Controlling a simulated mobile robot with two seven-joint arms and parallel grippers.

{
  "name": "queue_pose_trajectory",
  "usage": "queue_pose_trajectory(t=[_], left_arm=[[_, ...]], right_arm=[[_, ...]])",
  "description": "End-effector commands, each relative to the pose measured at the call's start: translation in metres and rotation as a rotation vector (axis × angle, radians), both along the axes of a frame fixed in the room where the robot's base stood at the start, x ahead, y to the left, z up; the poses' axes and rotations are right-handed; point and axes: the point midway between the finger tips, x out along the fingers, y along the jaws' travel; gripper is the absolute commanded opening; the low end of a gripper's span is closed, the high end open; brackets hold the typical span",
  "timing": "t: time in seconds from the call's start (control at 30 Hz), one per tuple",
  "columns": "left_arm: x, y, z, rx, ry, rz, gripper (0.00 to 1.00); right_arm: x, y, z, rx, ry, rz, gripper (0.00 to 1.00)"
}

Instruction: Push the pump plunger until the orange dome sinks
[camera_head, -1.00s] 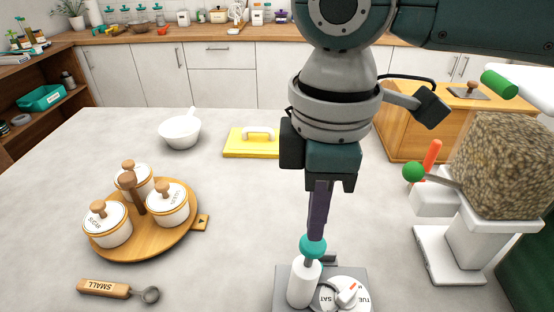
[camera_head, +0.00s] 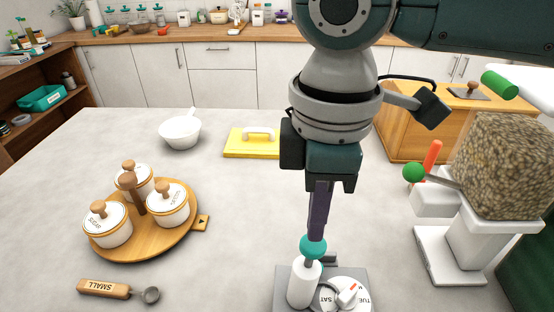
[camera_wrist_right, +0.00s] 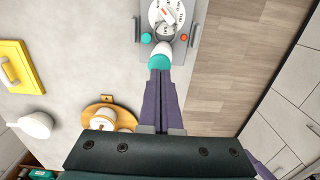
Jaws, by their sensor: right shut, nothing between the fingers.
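The pump is a white cylinder (camera_head: 304,285) with a teal ball-topped plunger (camera_head: 312,246) on a grey base (camera_head: 282,277). The teal ball also shows in the right wrist view (camera_wrist_right: 159,62). My right gripper (camera_head: 316,236) is shut and empty, pointing down with its tips at the ball; they appear to touch it. A small orange dome (camera_wrist_right: 182,37) shows on the base in the right wrist view, with a teal dome (camera_wrist_right: 146,38) opposite. I cannot tell how high the orange dome stands. My left gripper is not in view.
A dial with day names (camera_head: 345,294) sits beside the pump on the base. A turntable with lidded jars (camera_head: 150,245), a small scoop (camera_head: 105,289) and a white bowl (camera_head: 180,133) stand left. A grain dispenser (camera_head: 465,240) stands right.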

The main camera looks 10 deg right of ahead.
Motion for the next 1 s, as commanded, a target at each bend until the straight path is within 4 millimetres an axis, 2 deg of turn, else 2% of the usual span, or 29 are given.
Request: queue_pose_trajectory(t=[1.0], left_arm=[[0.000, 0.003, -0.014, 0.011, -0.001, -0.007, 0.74]], right_arm=[[0.000, 0.000, -0.025, 0.000, 0.001, -0.001, 0.00]])
